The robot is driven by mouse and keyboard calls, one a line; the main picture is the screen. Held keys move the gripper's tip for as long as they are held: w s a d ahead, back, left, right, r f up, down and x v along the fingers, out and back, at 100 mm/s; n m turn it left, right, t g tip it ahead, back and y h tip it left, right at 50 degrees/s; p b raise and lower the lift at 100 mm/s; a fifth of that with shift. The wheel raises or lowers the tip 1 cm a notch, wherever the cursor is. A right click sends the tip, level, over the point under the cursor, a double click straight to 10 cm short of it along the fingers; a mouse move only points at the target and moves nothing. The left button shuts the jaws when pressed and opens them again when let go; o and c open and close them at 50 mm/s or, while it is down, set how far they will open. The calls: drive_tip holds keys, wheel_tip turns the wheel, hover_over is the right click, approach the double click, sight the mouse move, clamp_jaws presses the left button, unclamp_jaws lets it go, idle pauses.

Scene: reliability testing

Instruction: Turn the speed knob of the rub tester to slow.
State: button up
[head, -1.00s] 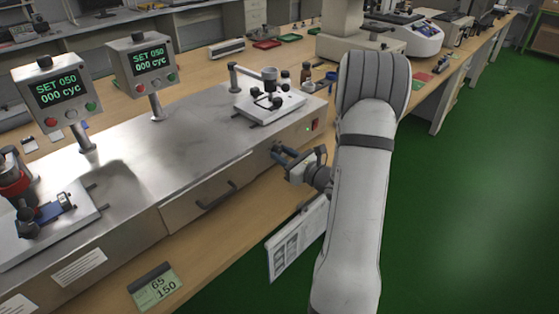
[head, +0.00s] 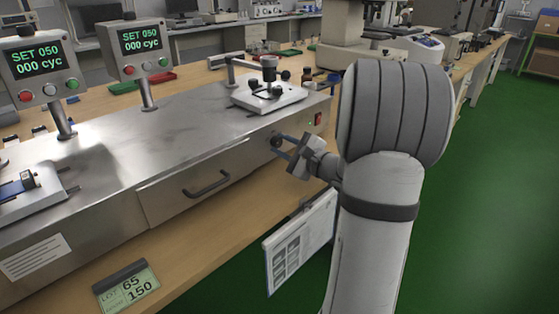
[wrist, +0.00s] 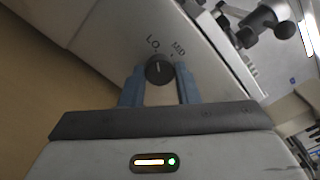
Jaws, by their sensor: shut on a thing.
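The rub tester (head: 105,160) is a long metal machine on the wooden bench. Its dark round speed knob (wrist: 159,69) sits on the front panel, with a pale pointer line on its face. In the head view my gripper (head: 283,146) reaches the panel's right end, where the knob (head: 276,141) is partly hidden by the fingers.
A drawer with a handle (head: 206,184) lies left of the knob, and a red switch (head: 318,119) right of it. Two display boxes (head: 143,49) read SET 050, 000 cyc. A hanging clipboard (head: 300,240) is below my gripper. Green floor is free at right.

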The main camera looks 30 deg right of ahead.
drive_tip(key=shift+s+a+f+n+b, duration=0.15)
drive_tip(key=shift+f+n+b, duration=0.1)
drive_tip(key=shift+n+b, duration=0.45)
drive_tip(key=o, duration=1)
drive_tip(key=shift+r, duration=0.15)
drive_tip(key=shift+c, duration=0.2)
drive_tip(key=shift+r, duration=0.1)
drive_tip(key=p+v, duration=0.1)
drive_tip(key=v, duration=0.6)
drive_tip(key=shift+s+d, duration=0.2)
drive_tip(key=shift+s, duration=0.15)
